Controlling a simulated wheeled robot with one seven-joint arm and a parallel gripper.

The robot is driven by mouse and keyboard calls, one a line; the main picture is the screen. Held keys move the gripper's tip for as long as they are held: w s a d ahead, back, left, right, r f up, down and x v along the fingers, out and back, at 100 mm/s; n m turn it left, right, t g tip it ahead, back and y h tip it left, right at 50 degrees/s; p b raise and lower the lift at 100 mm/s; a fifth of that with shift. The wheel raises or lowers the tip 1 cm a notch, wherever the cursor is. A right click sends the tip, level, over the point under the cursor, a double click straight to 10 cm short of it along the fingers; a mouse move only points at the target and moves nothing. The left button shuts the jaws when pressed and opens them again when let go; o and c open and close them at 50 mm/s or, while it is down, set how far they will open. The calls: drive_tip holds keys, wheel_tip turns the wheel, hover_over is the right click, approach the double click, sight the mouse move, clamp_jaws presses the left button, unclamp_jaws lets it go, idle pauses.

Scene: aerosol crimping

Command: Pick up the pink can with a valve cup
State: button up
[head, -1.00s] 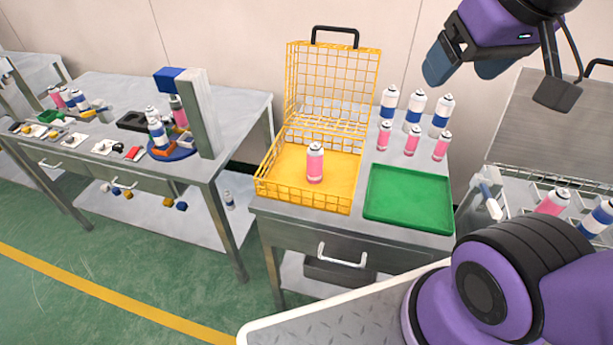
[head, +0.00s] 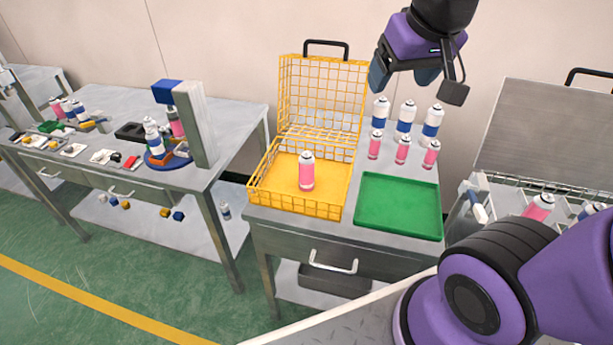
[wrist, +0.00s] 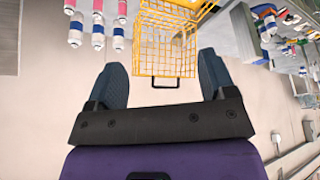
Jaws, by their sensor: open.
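A pink can (head: 306,174) with a white upper part stands upright in the yellow wire basket (head: 297,208); a small dark fitting shows at its top, but I cannot tell whether it is a valve cup. Three smaller-looking pink cans, the left (head: 375,147), middle (head: 402,151) and right (head: 431,156), stand in a row behind the green tray; their tops are too small to judge. My gripper (head: 403,84) is open and empty, above and behind the can rows. In the wrist view my gripper (wrist: 161,78) has its fingers spread, with the basket (wrist: 168,50) beyond them.
Three blue-and-white cans (head: 405,114) stand behind the pink row. The empty green tray (head: 400,205) lies in front. The basket's raised lid (head: 322,95) stands left of my gripper. A rack with cans (head: 538,208) is at right, a cluttered bench (head: 75,185) at left.

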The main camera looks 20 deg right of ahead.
drive_tip(key=w+a+f, duration=0.3)
drive_tip(key=w+f, duration=0.7)
drive_tip(key=w, duration=0.2)
approach(307, 159)
drive_tip(key=w+f, duration=0.1)
drive_tip(key=w, duration=0.1)
drive_tip(key=shift+g, duration=0.3)
drive_tip(key=shift+s+d+x, duration=0.1)
drive_tip(key=shift+x, duration=2.7)
drive_tip(key=shift+s+d+x, duration=0.1)
drive_tip(key=shift+d+x, duration=0.05)
drive_tip(key=shift+x, duration=2.65)
drive_tip(key=c, duration=1.3)
